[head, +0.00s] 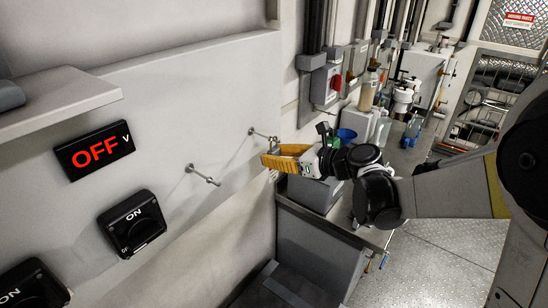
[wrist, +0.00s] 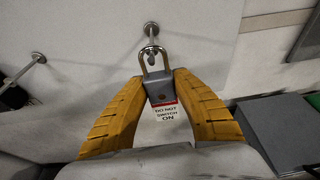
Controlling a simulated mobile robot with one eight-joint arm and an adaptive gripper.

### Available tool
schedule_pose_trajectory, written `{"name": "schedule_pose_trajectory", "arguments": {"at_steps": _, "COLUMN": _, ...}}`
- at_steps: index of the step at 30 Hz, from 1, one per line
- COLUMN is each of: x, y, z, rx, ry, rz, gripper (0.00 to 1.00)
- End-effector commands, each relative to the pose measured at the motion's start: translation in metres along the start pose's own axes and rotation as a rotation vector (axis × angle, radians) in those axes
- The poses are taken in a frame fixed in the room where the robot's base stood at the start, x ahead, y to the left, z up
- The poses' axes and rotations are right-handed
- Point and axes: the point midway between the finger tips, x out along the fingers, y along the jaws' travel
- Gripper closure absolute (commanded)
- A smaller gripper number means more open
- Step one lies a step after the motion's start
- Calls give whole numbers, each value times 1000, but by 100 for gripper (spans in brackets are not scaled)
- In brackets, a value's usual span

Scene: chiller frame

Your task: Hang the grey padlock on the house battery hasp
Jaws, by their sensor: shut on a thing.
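The grey padlock (wrist: 160,88) is upright between the yellow fingers of my gripper (wrist: 161,100), its shackle pointing up. A red and white tag reading "DO NOT SWITCH ON" hangs below it. In the wrist view a metal wall peg (wrist: 151,32) overlaps the shackle loop; I cannot tell whether the shackle is around it or only in front of it. In the head view my gripper (head: 272,158) is at the farther wall peg (head: 257,132). A nearer peg (head: 203,176) stands free. No label shows which one is the house battery hasp.
A display reading "OFF" (head: 95,150) and black switches, one marked "ON" (head: 133,222), are on the wall at left. A grey shelf (head: 55,103) juts out above. A grey box (head: 313,193) and a bench with bottles stand beyond my gripper.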

Motion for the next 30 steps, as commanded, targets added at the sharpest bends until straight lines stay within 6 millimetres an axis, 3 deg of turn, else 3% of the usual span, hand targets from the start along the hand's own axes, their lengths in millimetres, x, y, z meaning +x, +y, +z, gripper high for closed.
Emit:
{"name": "schedule_pose_trajectory", "arguments": {"at_steps": 11, "x": -4, "y": 0, "z": 13, "rx": 0, "ry": 0, "rz": 0, "gripper": 100}}
{"name": "schedule_pose_trajectory", "arguments": {"at_steps": 14, "x": -15, "y": -1, "z": 13, "rx": 0, "ry": 0, "rz": -3, "gripper": 100}}
{"name": "schedule_pose_trajectory", "arguments": {"at_steps": 20, "x": -59, "y": -2, "z": -1, "rx": 1, "ry": 0, "rz": -5, "gripper": 100}}
{"name": "schedule_pose_trajectory", "arguments": {"at_steps": 30, "x": -147, "y": -1, "z": -28, "rx": 1, "ry": 0, "rz": -5, "gripper": 100}}
